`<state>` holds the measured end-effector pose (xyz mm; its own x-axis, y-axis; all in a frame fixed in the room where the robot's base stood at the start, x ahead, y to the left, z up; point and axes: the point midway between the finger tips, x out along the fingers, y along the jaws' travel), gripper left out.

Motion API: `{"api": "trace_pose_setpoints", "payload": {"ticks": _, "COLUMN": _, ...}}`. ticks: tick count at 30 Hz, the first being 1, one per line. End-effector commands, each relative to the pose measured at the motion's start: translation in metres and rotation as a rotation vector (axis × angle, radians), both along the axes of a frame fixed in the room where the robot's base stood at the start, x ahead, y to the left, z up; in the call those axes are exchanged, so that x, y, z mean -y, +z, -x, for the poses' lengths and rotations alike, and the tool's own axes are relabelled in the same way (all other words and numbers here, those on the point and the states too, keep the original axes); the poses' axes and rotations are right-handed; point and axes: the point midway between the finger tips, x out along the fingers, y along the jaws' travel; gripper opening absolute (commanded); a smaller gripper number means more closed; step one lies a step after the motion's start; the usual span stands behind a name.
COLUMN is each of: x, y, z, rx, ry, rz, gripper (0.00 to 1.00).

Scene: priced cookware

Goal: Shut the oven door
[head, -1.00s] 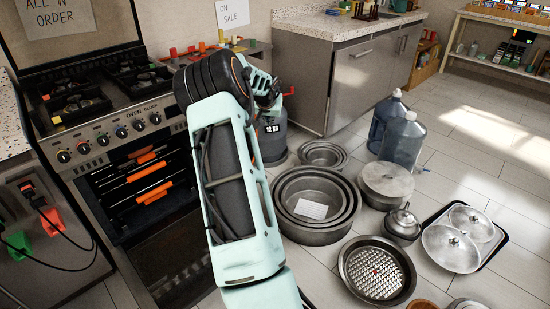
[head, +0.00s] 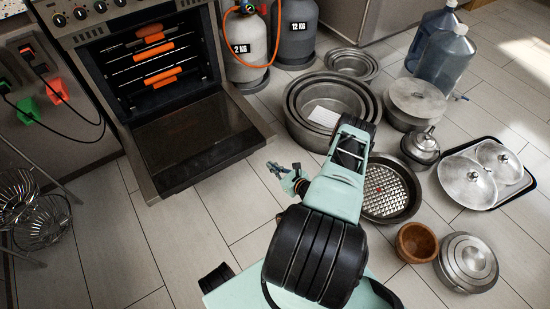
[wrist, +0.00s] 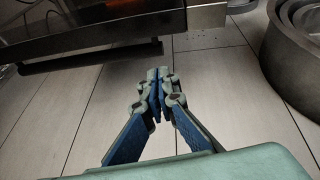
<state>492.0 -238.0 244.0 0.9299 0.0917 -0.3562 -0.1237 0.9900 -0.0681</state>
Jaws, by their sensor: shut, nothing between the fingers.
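The oven (head: 150,70) stands at the upper left in the head view, its cavity uncovered and orange-marked racks showing inside. Its door (head: 195,135) is hinged down, lying open and about level above the floor. My gripper (head: 275,170) is low over the floor tiles, just off the door's right front corner and apart from it. In the wrist view, my gripper's fingers (wrist: 157,75) are together with nothing between them, pointing towards the dark underside and edge of the door (wrist: 90,38).
Gas cylinders (head: 247,45) stand right of the oven. Wire baskets (head: 42,220) sit at left. Floor before the door is clear.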

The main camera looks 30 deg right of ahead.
Motion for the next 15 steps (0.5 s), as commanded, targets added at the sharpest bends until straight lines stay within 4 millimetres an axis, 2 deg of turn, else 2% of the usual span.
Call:
{"api": "trace_pose_setpoints", "payload": {"ticks": 1, "x": -0.001, "y": -0.009, "z": 0.003, "rx": 0.011, "ry": -0.052, "rz": -0.033, "gripper": 0.00}}
{"api": "trace_pose_setpoints", "payload": {"ticks": 5, "x": -0.001, "y": -0.015, "z": 0.006, "rx": 0.026, "ry": -0.120, "rz": -0.070, "gripper": 0.00}}
{"api": "trace_pose_setpoints", "payload": {"ticks": 8, "x": 0.000, "y": -0.018, "z": 0.000, "rx": 0.028, "ry": -0.128, "rz": -0.073, "gripper": 0.00}}
{"api": "trace_pose_setpoints", "payload": {"ticks": 11, "x": -0.001, "y": -0.024, "z": -0.013, "rx": 0.028, "ry": -0.124, "rz": -0.070, "gripper": 0.00}}
{"api": "trace_pose_setpoints", "payload": {"ticks": 15, "x": -0.001, "y": -0.035, "z": -0.040, "rx": 0.027, "ry": -0.121, "rz": -0.069, "gripper": 0.00}}
